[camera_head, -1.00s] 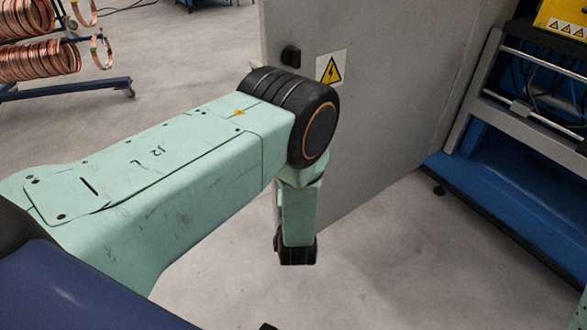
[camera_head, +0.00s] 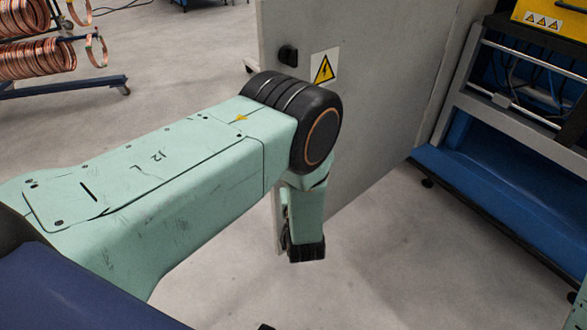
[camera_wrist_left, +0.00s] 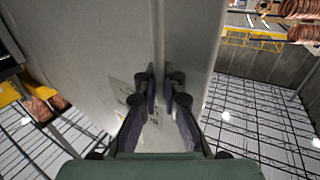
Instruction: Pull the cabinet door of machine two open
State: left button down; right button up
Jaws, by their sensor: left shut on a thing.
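The grey cabinet door (camera_head: 385,95) stands swung out from the blue machine, with a black knob (camera_head: 288,55) and a yellow warning sign (camera_head: 324,67) on its face. My green left arm crosses the head view in front of the door, and its wrist hangs beside the door's lower free edge; the fingers are hidden there. In the left wrist view, the two dark fingers of my left gripper (camera_wrist_left: 162,85) are closed on a narrow upright edge of the grey door (camera_wrist_left: 90,45). My right gripper is not in view.
The blue machine (camera_head: 500,195) with an open grey frame and a yellow box (camera_head: 550,18) stands at the right. A rack of copper coils (camera_head: 35,60) stands at the far left. The concrete floor below the door is clear.

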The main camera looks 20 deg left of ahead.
pick_arm(q)
jog(key=shift+s+a+f, duration=0.25)
jog(key=c, duration=1.6)
grip_release()
jog(key=shift+r, duration=0.1)
jog(key=shift+o, duration=0.7)
jog(key=shift+w+d, duration=0.15)
jog(key=shift+r, duration=0.1)
